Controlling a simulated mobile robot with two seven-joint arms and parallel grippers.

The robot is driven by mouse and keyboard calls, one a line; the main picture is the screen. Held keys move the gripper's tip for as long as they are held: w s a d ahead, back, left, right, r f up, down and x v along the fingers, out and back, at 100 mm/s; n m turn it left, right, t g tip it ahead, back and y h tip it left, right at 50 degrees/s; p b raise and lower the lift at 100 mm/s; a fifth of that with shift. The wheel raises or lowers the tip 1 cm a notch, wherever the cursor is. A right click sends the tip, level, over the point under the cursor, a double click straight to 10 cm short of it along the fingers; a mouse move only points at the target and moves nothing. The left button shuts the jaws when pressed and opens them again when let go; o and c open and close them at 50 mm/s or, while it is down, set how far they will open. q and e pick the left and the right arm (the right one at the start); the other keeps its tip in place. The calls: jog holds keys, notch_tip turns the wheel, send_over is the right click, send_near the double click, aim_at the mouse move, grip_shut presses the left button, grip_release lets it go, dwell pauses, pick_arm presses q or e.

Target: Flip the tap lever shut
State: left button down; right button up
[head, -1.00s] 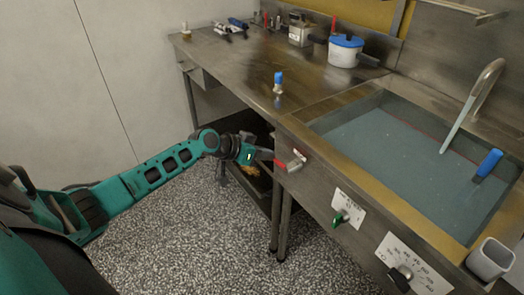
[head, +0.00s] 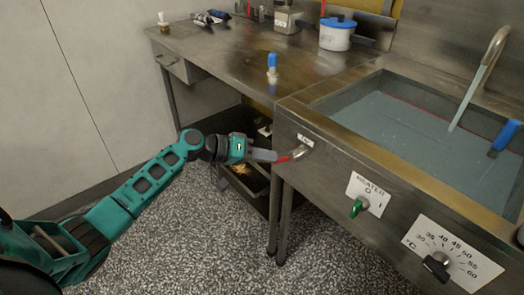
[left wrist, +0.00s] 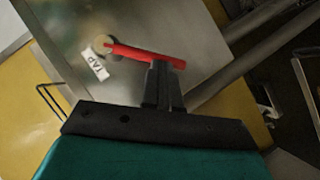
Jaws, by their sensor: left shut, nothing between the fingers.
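The tap lever (head: 286,158) is a red handle on a metal tap spout (head: 300,152) at the left end of the sink's front panel. In the left wrist view the red lever (left wrist: 135,52) lies nearly crosswise beside a round brass-coloured fitting and the TAP label (left wrist: 95,65). My left gripper (head: 275,156) is shut and empty, with its fingertips at the lever's free end. The wrist view shows the fingertips (left wrist: 160,65) overlapping the lever's right part; whether they touch it, I cannot tell. My right gripper is not in view.
The water-filled sink basin (head: 400,119) is at the right. A green heater knob (head: 357,207) and a black temperature knob (head: 437,266) are on its front panel. A blue-capped bottle (head: 272,68) stands on the worktop. The floor in front is clear.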

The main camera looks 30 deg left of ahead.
pick_arm(q)
jog(key=d+f+n+h+b, duration=0.1)
jog(key=n+b, duration=0.1)
jog(key=s+d+f+n+h+b, duration=0.1)
jog(key=n+h+b, duration=0.1)
jog(key=d+f+n+t+h+b, duration=0.1)
jog(key=n+b, duration=0.1)
jog(key=b, duration=0.1)
jog(key=shift+s+d+f+h, duration=0.2)
jog(key=shift+d+f+h, duration=0.1)
jog(key=shift+f+h, duration=0.1)
dwell(0.7)
